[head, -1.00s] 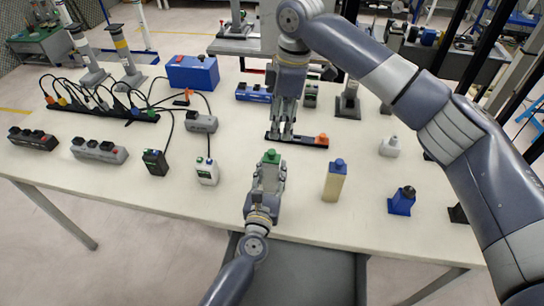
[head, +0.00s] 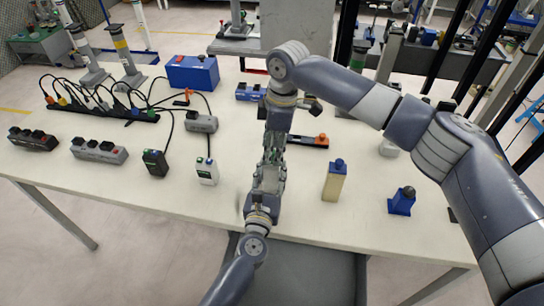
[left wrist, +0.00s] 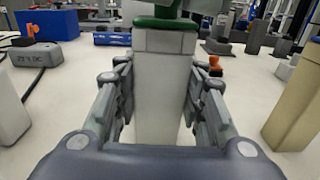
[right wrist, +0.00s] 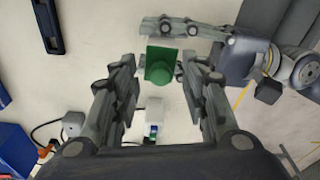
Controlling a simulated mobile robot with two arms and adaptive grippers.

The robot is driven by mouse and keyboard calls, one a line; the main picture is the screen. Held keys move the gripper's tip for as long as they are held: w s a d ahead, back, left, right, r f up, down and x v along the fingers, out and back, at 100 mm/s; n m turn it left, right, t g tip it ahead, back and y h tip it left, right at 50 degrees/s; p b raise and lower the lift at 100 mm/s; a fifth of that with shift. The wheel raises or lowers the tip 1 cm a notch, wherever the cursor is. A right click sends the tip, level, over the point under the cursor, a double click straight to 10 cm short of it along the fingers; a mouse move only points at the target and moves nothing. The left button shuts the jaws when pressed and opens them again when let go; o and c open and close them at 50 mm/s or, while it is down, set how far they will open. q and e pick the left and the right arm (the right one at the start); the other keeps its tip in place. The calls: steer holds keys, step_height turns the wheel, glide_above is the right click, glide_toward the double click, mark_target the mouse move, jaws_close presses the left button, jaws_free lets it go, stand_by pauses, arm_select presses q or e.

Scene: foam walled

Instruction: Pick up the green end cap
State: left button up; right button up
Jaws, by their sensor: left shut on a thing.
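The green end cap (right wrist: 161,66) sits on top of a pale upright body (left wrist: 163,85), and its lower part shows at the top of the left wrist view (left wrist: 165,22). My left gripper (head: 265,178) is shut on the pale body, with a finger on each side below the cap. My right gripper (head: 272,155) points down just above the cap. Its fingers are apart in the right wrist view (right wrist: 160,88), with the cap ahead between them and nothing held. In the head view my grippers hide the cap.
A small white block with a green top (head: 207,171) stands to the left. A cream block with a blue cap (head: 335,180) and a blue block (head: 402,201) stand to the right. A black strip with an orange part (head: 308,140) lies behind my right gripper.

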mark_target(273, 151)
steer(key=c, duration=0.7)
steer(key=shift+c, duration=0.2)
steer(key=shift+r, duration=0.1)
step_height(273, 151, up, 10)
arm_select(q)
steer(key=o, duration=1.2)
